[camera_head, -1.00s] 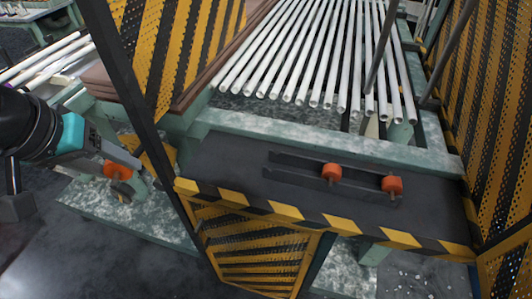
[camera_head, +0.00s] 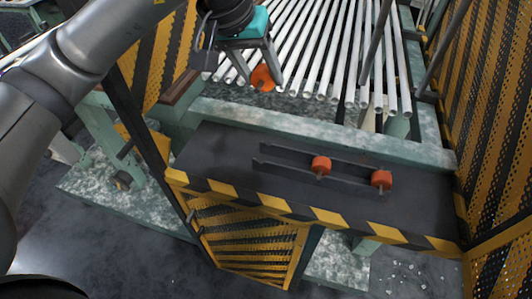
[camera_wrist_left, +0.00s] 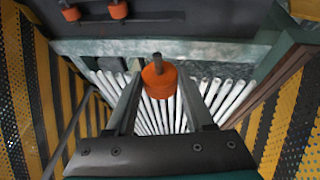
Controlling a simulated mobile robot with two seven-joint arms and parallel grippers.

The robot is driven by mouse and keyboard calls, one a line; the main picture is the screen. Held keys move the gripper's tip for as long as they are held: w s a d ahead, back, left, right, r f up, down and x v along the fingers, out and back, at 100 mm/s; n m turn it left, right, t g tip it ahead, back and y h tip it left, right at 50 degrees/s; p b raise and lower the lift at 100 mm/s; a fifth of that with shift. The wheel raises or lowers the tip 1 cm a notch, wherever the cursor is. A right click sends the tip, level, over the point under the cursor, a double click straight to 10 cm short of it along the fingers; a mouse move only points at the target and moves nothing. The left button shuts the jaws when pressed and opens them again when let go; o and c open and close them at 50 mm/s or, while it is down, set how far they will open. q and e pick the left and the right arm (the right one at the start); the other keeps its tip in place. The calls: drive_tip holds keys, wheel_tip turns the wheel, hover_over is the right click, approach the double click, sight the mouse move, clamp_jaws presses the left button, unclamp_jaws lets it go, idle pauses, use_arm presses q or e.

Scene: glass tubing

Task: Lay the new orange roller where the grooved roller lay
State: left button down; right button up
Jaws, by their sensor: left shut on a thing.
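My left gripper (camera_head: 262,72) is shut on an orange roller (camera_head: 262,79). It holds the roller in the air in front of the ends of the glass tubes, behind the dark shelf. In the left wrist view the same roller (camera_wrist_left: 159,80) sits between the two fingers, with a short metal axle end pointing up. Two other orange rollers, one near the middle (camera_head: 321,165) and one at the right (camera_head: 381,180), sit in the dark rail (camera_head: 285,161) on the shelf. The rail's left part is empty. No grooved roller can be made out. My right gripper is not in view.
Several white glass tubes (camera_head: 341,65) lie side by side behind the shelf. The dark shelf (camera_head: 220,150) has a yellow-black striped front edge. Perforated striped guard panels stand at the left (camera_head: 160,65) and right (camera_head: 490,130). Thin upright posts rise among the tubes.

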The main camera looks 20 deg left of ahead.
use_arm(q)
wheel_tip(320, 180, down, 20)
drive_tip(key=shift+r+b, duration=0.25)
drive_tip(key=shift+b, duration=0.5)
drive_tip(key=shift+f+b, duration=0.5)
drive_tip(key=shift+b, duration=0.2)
drive_tip(key=shift+c, duration=1.4)
unclamp_jaws()
drive_tip(key=shift+r+p, duration=0.4)
drive_tip(key=shift+p, duration=0.15)
drive_tip(key=p+v, duration=0.1)
drive_tip(key=v, duration=1.1)
drive_tip(key=shift+r, duration=0.1)
